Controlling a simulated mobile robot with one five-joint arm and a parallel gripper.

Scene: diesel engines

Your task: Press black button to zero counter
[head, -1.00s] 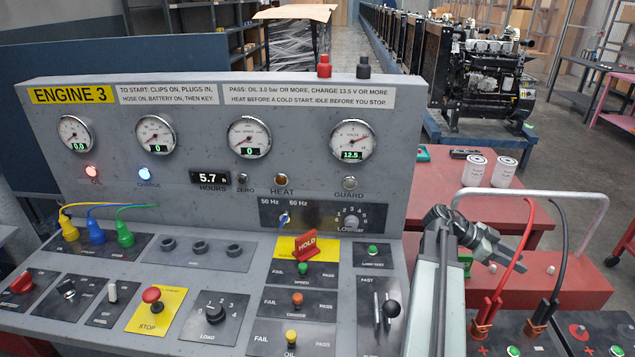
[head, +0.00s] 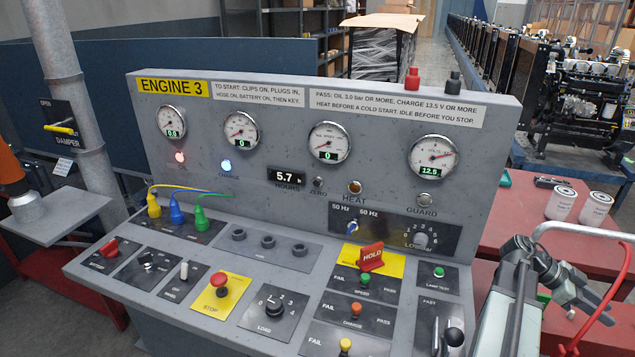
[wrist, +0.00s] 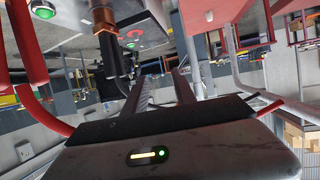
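The grey engine 3 panel (head: 270,135) stands before me in the head view. The hours counter (head: 286,176) reads 5.7. The small dark button (head: 319,183) labelled ZERO sits just right of the counter, with nothing in front of it. My gripper (head: 600,305) is at the far right of the head view, low beside the panel and well apart from the button. In the wrist view my gripper (wrist: 160,76) shows two fingers with a gap between them and nothing held. The wrist view does not show the ZERO button.
A red HOLD flag (head: 371,257) stands up from the sloping desk. A red stop knob (head: 220,281) and coloured plugs (head: 177,212) also stick up there. A metal rail and a red cable (head: 610,300) are close to my gripper. Two white cans (head: 561,203) stand on the red bench behind.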

